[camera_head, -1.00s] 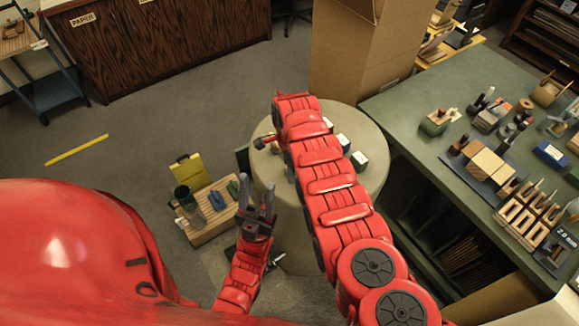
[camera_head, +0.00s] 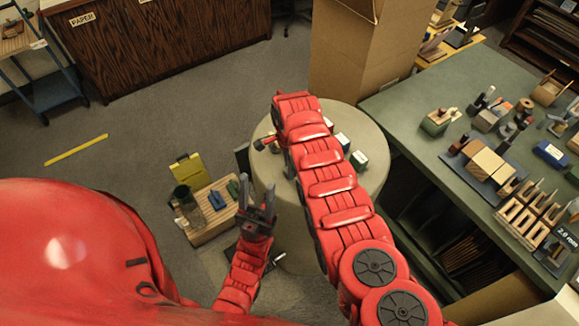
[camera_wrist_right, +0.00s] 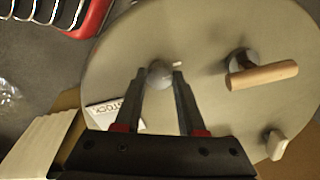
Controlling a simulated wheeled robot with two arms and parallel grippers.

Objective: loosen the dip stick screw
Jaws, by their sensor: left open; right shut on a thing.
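In the right wrist view, my right gripper (camera_wrist_right: 158,75) has its fingertips on either side of a small round grey knob (camera_wrist_right: 160,70), which appears to be the screw, and is shut on it. The knob is on the pale round table (camera_wrist_right: 215,30). The parts of the fingers nearest the wrist stand apart. In the head view, my right arm crosses the round table (camera_head: 377,135) and hides most of this spot. My left gripper (camera_head: 257,190) is open and empty, low in front of the table's left side.
A wooden handle on a grey post (camera_wrist_right: 264,76) stands right of the knob, with a small pale block (camera_wrist_right: 276,144) below it. A white lettered card (camera_wrist_right: 103,112) lies left. A green workbench (camera_head: 400,100) with tools is on the right; a cardboard box (camera_head: 355,60) stands behind.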

